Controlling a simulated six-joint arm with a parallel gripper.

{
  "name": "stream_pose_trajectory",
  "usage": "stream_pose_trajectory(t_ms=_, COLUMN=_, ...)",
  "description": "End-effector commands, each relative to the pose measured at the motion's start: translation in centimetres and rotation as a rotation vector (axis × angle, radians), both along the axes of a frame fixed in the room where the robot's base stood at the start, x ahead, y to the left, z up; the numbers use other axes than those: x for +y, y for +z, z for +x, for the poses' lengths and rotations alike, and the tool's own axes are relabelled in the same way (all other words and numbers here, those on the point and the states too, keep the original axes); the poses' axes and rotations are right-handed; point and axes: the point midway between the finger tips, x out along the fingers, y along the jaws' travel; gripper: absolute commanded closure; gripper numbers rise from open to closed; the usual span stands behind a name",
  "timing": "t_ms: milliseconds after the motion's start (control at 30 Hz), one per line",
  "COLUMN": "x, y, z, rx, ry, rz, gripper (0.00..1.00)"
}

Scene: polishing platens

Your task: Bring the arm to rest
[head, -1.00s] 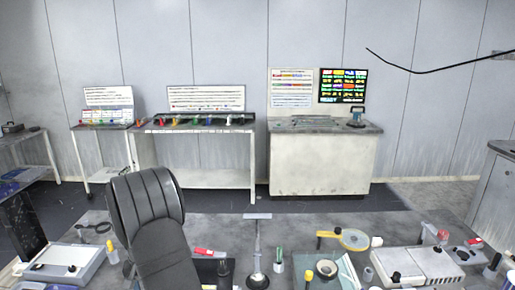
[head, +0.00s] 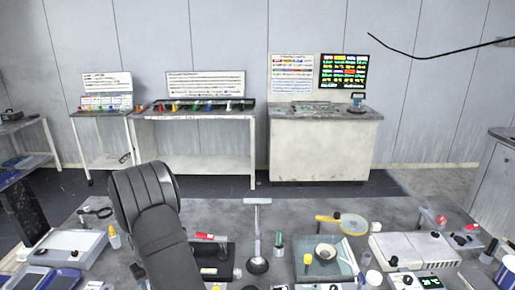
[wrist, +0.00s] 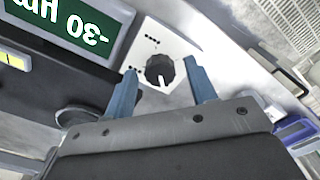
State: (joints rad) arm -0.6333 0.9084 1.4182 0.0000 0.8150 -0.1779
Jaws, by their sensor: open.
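My gripper (wrist: 161,66) shows in the wrist view as two blue-grey fingers standing apart, with nothing between them. A black knob (wrist: 160,71) with a white pointer, on a pale panel, appears beyond the gap between the fingertips; I cannot tell how far away. In the head view my dark arm rises at the lower left of centre over the near bench (head: 290,218). My gripper cannot be made out in the head view.
In the wrist view a green display (wrist: 72,22) sits upper left and a blue-framed item (wrist: 297,132) at right. In the head view, a magnifier (head: 352,224), a pale-topped unit (head: 70,246) and a black-handled tool (head: 95,212) crowd the bench. Tables stand behind.

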Motion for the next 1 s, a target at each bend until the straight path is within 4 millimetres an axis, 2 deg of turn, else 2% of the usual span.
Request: stream_pose_trajectory(t_ms=1000, x=0.00, y=0.01, z=-0.01, rx=0.000, ry=0.795, rz=0.000, gripper=0.48)
